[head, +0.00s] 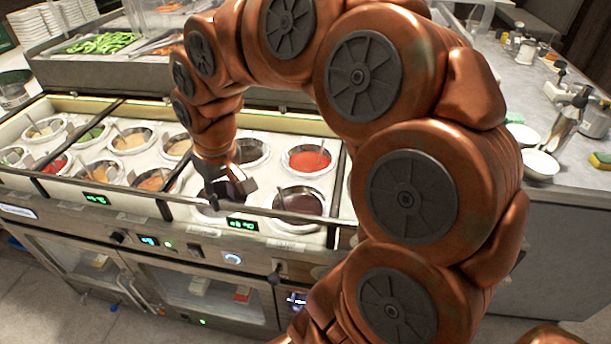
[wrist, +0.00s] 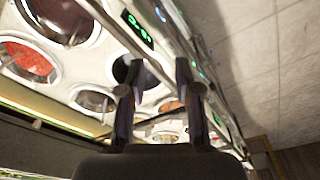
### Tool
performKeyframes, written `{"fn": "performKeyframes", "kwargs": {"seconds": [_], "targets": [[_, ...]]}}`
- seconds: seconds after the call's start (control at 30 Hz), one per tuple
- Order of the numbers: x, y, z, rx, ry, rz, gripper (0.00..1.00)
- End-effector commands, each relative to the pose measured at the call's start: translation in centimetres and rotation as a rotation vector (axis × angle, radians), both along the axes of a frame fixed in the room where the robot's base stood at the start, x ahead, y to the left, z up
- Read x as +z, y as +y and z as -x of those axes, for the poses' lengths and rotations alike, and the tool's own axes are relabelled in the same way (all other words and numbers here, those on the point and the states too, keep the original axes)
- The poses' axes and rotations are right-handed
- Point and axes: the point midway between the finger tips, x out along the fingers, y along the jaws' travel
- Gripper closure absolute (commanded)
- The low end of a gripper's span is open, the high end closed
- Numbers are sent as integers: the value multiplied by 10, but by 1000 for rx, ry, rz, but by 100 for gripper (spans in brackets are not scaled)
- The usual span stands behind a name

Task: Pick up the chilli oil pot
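No label shows which pot is the chilli oil. A bright red sauce pot (head: 306,160) sits in the white well counter, and it also shows in the wrist view (wrist: 27,60). A dark red pot (head: 297,204) sits in front of it, near the counter's front edge. My gripper (head: 226,190) is low over a dark-filled well to the left of the dark red pot and partly hides it. In the wrist view my two fingers (wrist: 160,68) stand apart, with nothing seen held between them. The dark well (wrist: 126,68) shows beside the left fingertip.
A metal rail (head: 270,212) runs along the counter's front, close to my gripper. Several more sauce pots, including another red one (head: 56,163), sit to the left. Green vegetables (head: 103,43) lie on the raised shelf behind. White bowls (head: 540,163) stand on the right counter.

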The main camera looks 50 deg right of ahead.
Motion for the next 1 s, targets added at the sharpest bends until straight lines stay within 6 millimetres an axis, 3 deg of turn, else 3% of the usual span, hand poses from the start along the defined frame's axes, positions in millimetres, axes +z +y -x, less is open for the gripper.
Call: {"fn": "performKeyframes", "kwargs": {"seconds": [0.1,0.2,0.4,0.5,0.67,1.0], "targets": [[-18,-60,-43,-97,-82,4,67],[-30,-117,-66,-186,-142,16,67],[-54,-221,-79,-354,-217,54,67],[-62,-255,-76,-408,-236,72,67],[-70,-279,-73,-447,-248,83,67],[-93,-285,-81,-447,-247,84,67]]}}
